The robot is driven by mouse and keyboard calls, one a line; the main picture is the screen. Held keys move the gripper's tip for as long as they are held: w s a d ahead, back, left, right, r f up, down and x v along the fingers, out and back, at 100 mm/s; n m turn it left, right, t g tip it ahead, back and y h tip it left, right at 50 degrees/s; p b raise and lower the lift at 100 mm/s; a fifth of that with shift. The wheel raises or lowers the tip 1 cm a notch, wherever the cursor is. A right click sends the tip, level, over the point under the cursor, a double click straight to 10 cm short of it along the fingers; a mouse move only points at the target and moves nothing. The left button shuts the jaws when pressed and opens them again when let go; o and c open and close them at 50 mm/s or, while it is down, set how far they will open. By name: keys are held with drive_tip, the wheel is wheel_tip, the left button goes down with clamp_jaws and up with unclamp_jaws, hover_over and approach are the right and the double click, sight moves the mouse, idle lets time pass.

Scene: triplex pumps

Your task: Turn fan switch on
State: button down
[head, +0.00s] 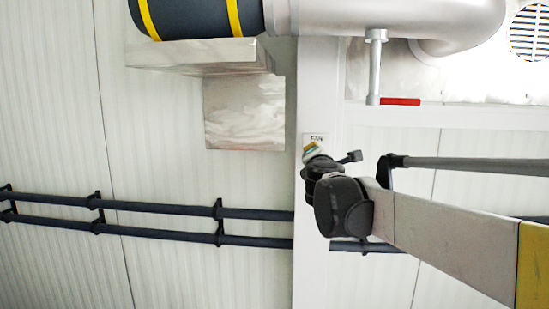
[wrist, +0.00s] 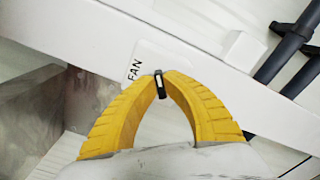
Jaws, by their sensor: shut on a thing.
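The fan switch (wrist: 160,88) is a small dark lever with a pale face in the wrist view. It stands on a white plate (wrist: 146,60) marked "FAN", fixed to a white post. My gripper (wrist: 161,78) has yellow ribbed fingers that meet around the switch, one on each side. In the head view my gripper (head: 311,150) reaches the post just below the "FAN" label (head: 316,138). There the switch itself is hidden behind my gripper and wrist.
Dark pipes (head: 150,223) run along the ribbed wall, and show again in the wrist view (wrist: 290,50). A metal box (head: 245,112) stands left of the post. A red-handled valve (head: 400,101) hangs from a large pipe at upper right.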

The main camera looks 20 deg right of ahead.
drive_tip(key=m+b, duration=0.1)
drive_tip(key=m, duration=0.5)
drive_tip(key=shift+f+m, duration=0.1)
drive_tip(key=shift+m, duration=0.3)
idle(0.4)
drive_tip(key=c, duration=1.5)
unclamp_jaws()
drive_tip(key=v, duration=1.2)
drive_tip(key=shift+w+d, duration=0.1)
